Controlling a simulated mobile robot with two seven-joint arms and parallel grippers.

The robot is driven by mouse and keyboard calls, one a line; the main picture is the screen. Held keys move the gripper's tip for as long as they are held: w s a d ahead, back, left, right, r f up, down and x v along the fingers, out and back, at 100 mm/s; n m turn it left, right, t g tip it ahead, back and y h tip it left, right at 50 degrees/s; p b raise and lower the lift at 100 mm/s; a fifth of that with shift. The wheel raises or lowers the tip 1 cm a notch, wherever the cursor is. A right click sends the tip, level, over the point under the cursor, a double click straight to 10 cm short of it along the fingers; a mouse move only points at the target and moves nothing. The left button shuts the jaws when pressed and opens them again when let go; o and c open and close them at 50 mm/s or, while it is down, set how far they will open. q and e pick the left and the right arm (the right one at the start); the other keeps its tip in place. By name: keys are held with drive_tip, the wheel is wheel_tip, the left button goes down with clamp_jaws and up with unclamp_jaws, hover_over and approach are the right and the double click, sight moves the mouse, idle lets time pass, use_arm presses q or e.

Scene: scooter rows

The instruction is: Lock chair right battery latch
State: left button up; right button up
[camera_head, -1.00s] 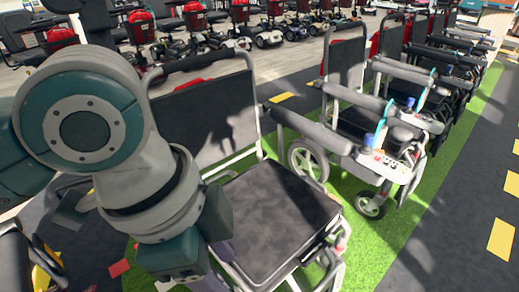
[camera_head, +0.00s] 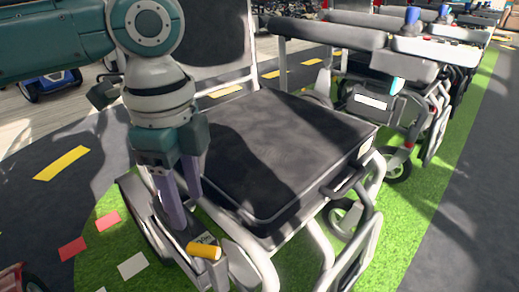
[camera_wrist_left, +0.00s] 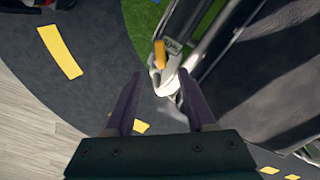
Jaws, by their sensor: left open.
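The nearest wheelchair (camera_head: 280,150) has a dark seat and a light grey frame. On its picture-left side, low beside the front of the seat, a yellow latch handle (camera_head: 204,252) sits on a bracket with a small printed label. My left gripper (camera_head: 184,207) points down just above and behind this handle, with its two purple fingers apart and empty. In the left wrist view, the yellow handle (camera_wrist_left: 160,54) stands upright in the picture, beyond the gap between the open fingertips (camera_wrist_left: 160,82). No contact shows. My right gripper is out of view.
More wheelchairs (camera_head: 400,45) stand in a row at the right, close to the nearest chair. The chairs stand on a green strip (camera_head: 415,215). Dark floor (camera_head: 470,220) is clear at the right. The chair's side frame and seat edge lie close to my left gripper.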

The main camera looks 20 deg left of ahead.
sight(198, 247)
use_arm(q)
wheel_tip(198, 247, down, 10)
drive_tip(key=b, duration=0.6)
drive_tip(key=shift+f+b, duration=0.15)
drive_tip(key=shift+b, duration=0.2)
clamp_jaws()
